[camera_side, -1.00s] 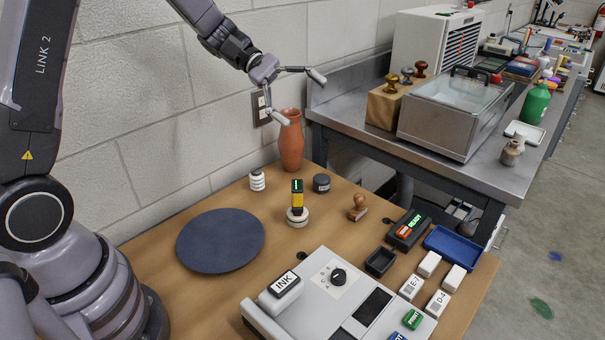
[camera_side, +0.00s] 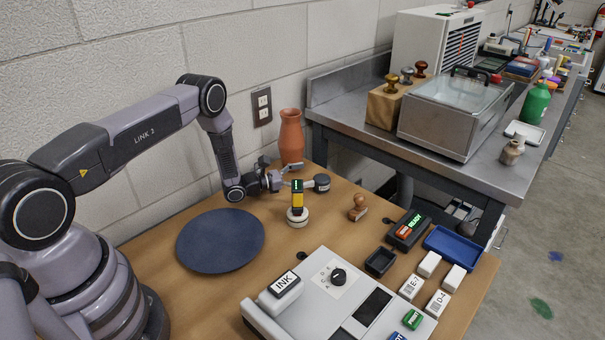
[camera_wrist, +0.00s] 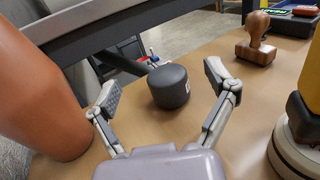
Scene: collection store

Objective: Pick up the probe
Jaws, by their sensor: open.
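The probe is most likely the yellow and black device (camera_side: 297,198) with a green-lit display, standing upright on a round cream base (camera_side: 297,217). In the wrist view its yellow and black side (camera_wrist: 305,95) is cut off at the right edge. My gripper (camera_side: 295,175) is low over the table, behind and left of the device. It is open and empty. In the wrist view the gripper (camera_wrist: 162,88) has its fingers spread, with a small dark lidded jar (camera_wrist: 170,87) ahead between them. The device lies outside the fingers, to their right.
A terracotta vase (camera_side: 291,137) stands close by, at the left in the wrist view. A wooden stamp (camera_side: 358,208) stands to the right. A dark round mat (camera_side: 220,240) lies at the front left. A grey console (camera_side: 310,305) fills the front.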

